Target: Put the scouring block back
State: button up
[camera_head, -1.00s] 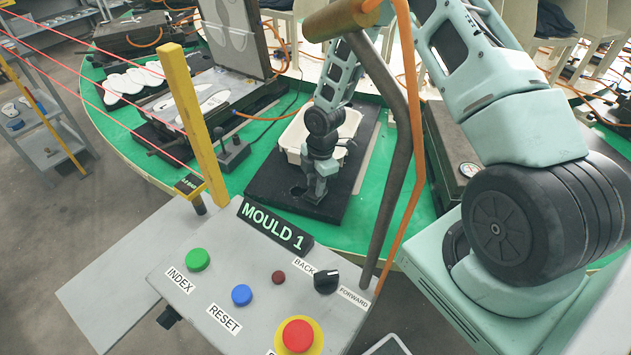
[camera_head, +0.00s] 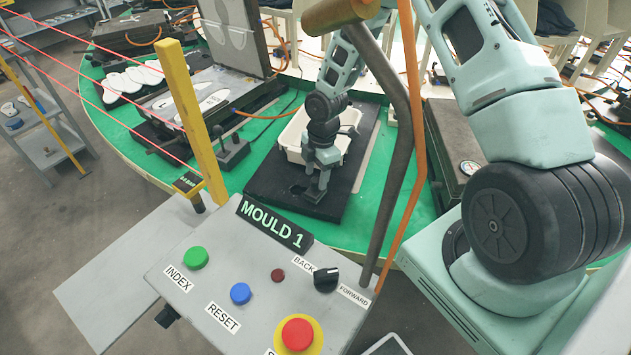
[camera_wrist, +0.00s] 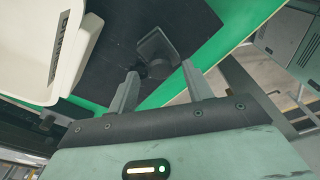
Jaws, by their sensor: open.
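A small dark grey piece with a squared, raised part (camera_wrist: 157,46) lies on the black mat just beyond my fingertips in the wrist view. It may be the scouring block or its holder; I cannot tell which. In the head view a small dark shape (camera_head: 297,190) shows on the mat beside my fingers. My gripper (camera_head: 314,194) points down over the near part of the black mat (camera_head: 262,186). In the wrist view my gripper (camera_wrist: 160,78) has its two fingers apart, with nothing clearly held between them.
A white bin (camera_head: 291,140) stands on the mat behind my gripper; it also shows in the wrist view (camera_wrist: 35,50). The MOULD 1 control panel (camera_head: 215,265) and a slanted dark bar (camera_head: 392,150) stand in front. A yellow post (camera_head: 190,110) is at left.

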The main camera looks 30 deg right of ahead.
notch_tip(320, 180, up, 9)
jog(key=d, duration=0.1)
jog(key=shift+b, duration=0.4)
